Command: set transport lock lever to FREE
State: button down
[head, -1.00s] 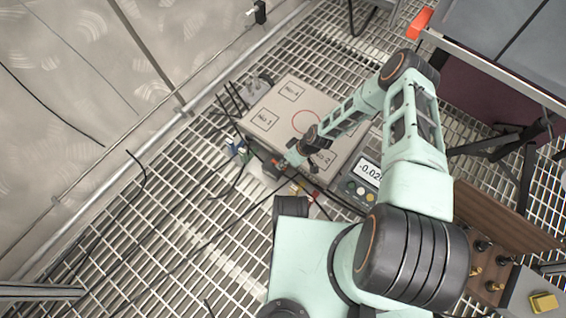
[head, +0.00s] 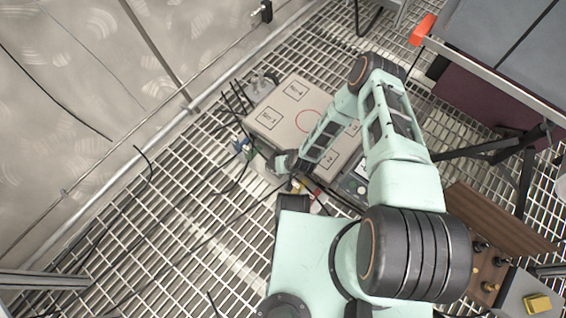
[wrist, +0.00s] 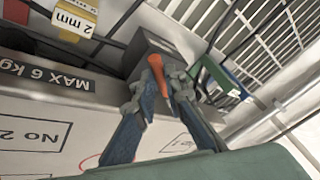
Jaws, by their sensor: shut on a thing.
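In the wrist view, an orange lever (wrist: 157,72) stands in front of a grey block (wrist: 150,46) at the side of a pale box (wrist: 85,115). My gripper (wrist: 158,88) has its two fingers shut on the orange lever, one on each side. The lever's upper end shows above the fingertips. In the head view, my gripper (head: 283,163) is at the near left edge of the pale box (head: 268,122), and the lever is hidden there. I cannot read any FREE marking.
Thin black cables cross the grating floor. A display unit (head: 352,188) sits right of the box, partly under my arm. Open grating (head: 150,235) lies left.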

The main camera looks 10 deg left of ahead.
jog(key=shift+a+m+t+h+b, duration=0.2)
jog(key=shift+a+m+h, duration=0.45)
jog(key=shift+m, duration=1)
jog(key=shift+a+m+t+h, duration=0.25)
jog(key=shift+a+m+h, duration=0.4)
jog(key=shift+m, duration=1.05)
jog(key=shift+a+m+t+h+b, duration=0.2)
jog(key=shift+a+m+h, duration=0.45)
jog(key=shift+m, duration=1)
jog(key=c, duration=2.3)
grip_release()
jog(key=shift+o, duration=0.2)
jog(key=shift+d, duration=0.1)
jog(key=v, duration=1.2)
